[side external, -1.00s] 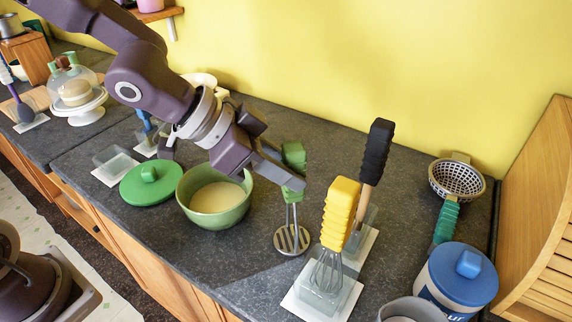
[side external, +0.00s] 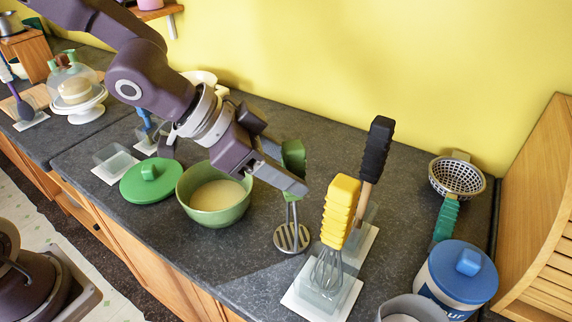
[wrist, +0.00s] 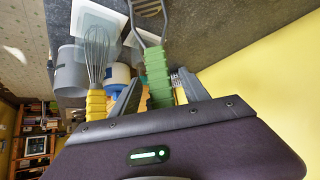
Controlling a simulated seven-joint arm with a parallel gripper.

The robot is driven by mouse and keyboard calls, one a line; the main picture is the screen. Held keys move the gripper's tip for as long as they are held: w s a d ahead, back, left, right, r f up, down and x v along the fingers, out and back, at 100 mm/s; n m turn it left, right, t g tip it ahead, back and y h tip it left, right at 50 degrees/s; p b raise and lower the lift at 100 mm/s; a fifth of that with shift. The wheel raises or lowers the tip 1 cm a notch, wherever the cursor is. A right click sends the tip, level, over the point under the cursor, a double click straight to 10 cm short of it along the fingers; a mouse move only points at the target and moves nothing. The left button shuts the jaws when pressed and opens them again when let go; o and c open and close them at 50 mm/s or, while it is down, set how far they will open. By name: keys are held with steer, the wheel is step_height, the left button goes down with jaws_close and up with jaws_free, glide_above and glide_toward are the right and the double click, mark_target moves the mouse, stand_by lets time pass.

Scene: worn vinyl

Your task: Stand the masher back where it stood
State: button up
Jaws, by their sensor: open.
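The masher has a green handle (side external: 293,157) and a round slotted metal head (side external: 291,238). It is upright beside the green bowl, outside any holder; I cannot tell if its head touches the counter. My gripper (side external: 290,172) is open, with its fingers on either side of the handle. In the wrist view the handle (wrist: 157,72) lies between the two spread fingers, and the head (wrist: 148,8) points away. One finger hides part of the handle in the side view. A clear holder (side external: 115,158) on a white tile stands empty at the left.
The green bowl (side external: 183,207) of pale contents and a green lid (side external: 137,186) are left of the masher. A yellow-handled whisk (side external: 340,215) and a black-handled tool (side external: 377,150) stand close right. A blue-lidded jar (side external: 438,285) and a strainer (side external: 457,178) are farther right.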

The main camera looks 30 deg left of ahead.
mark_target(286, 146)
stand_by(0.4)
steer(key=shift+r, duration=4.05)
steer(key=shift+v, duration=3.55)
steer(key=s+a+f+n+g+y, duration=0.1)
steer(key=s+a+f+y, duration=0.25)
steer(key=f, duration=0.25)
steer(key=s+a+f+n+g+y, duration=0.1)
steer(key=s+a+f+y, duration=0.1)
steer(key=a+f+y, duration=0.35)
steer(key=s+a+r+n+h, duration=0.1)
steer(key=s+a+r+n, duration=0.1)
steer(key=s, duration=0.3)
steer(key=s+a+r+n+t+h, duration=0.1)
steer(key=s+a+r+n, duration=0.1)
steer(key=s+a+n, duration=0.2)
steer(key=shift+s+a+n+h, duration=0.3)
steer(key=shift+s+n+h, duration=0.1)
steer(key=shift+s, duration=0.65)
